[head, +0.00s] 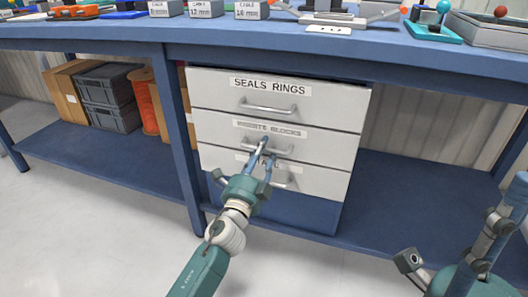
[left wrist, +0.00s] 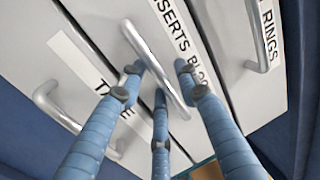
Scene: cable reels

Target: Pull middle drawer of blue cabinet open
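The cabinet is blue with three pale drawer fronts under the bench, all looking shut. The middle drawer (head: 320,146), labelled "INSERTS BLOCKS", has a silver bar handle (head: 284,152); the handle also shows in the left wrist view (left wrist: 155,62). My left gripper (head: 266,150) is at this handle, its blue fingers spread apart. In the left wrist view the bar passes between the fingers (left wrist: 160,88), with no clear grip on it. My right gripper (head: 487,240) is partly in view at the lower right, away from the cabinet; its fingertips are not clear.
The top drawer (head: 215,88) reads "SEALS RINGS"; my left gripper partly covers the bottom drawer (head: 325,182). A blue bench leg (head: 180,130) stands left of the cabinet. Grey crates (head: 105,90) are on the lower shelf (head: 100,147). The floor in front is clear.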

